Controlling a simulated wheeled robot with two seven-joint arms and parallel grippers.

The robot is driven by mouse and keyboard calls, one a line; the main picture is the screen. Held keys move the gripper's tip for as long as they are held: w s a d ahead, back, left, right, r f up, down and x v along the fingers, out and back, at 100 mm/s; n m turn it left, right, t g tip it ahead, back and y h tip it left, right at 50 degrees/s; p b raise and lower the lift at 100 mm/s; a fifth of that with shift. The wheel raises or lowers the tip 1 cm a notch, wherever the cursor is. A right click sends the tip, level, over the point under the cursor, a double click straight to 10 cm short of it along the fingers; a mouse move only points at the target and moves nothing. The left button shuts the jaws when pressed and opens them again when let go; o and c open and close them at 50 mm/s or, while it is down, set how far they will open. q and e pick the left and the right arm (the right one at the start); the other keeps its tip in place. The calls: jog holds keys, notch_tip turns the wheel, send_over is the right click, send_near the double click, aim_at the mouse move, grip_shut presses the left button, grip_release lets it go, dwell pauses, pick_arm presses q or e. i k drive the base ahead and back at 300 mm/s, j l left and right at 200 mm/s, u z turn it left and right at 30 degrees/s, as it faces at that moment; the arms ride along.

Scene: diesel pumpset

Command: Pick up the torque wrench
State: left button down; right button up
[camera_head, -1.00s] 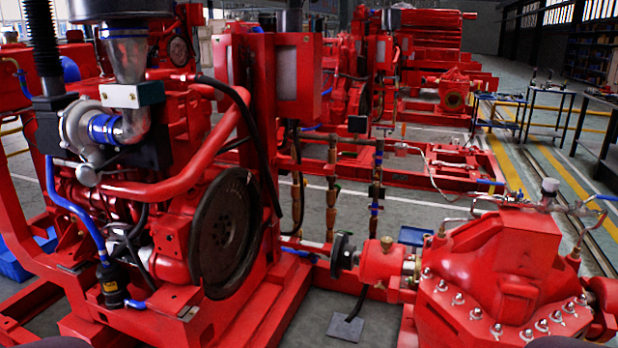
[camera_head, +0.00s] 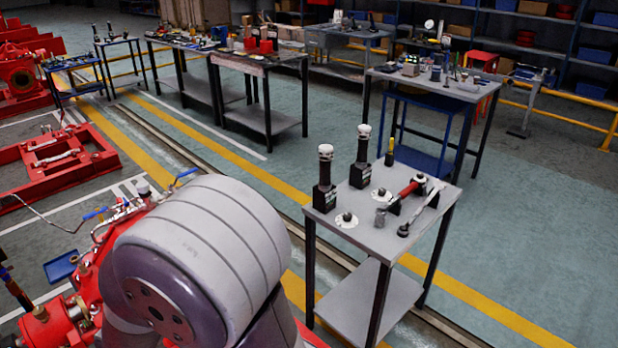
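A small grey-topped table (camera_head: 345,232) stands right of centre. On its right half lies a long silver bar-shaped tool with dark ends (camera_head: 419,212), which looks like the torque wrench. Beside it on the left lies a red and black tool with a silver end (camera_head: 408,190). I cannot fully tell from this distance which of the two is the torque wrench. A grey and purple link of my own arm fills the lower left foreground. Neither of my grippers is in view.
Two black tools with white tops (camera_head: 325,178) (camera_head: 362,157) stand upright on the same table, with small round pieces near them. Another grey table (camera_head: 440,85) is behind. Red machinery (camera_head: 60,325) is at lower left. Floor right of the small table is clear.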

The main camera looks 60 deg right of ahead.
aim_at(380, 211)
jog(key=z, duration=2.8)
jog(key=k+j+u, duration=0.2)
jog(key=j+u, duration=0.2)
jog(key=k+j+u, duration=0.15)
jog(key=j+u, duration=0.65)
jog(key=z, duration=1.5)
jog(key=i+l+z, duration=0.1)
jog(key=i+l, duration=0.2)
jog(key=i, duration=0.45)
jog(key=i+l+z, duration=0.1)
jog(key=i, duration=0.65)
jog(key=i+l, duration=0.25)
jog(key=i, duration=0.55)
jog(key=i+l+z, duration=0.15)
jog(key=i, duration=0.6)
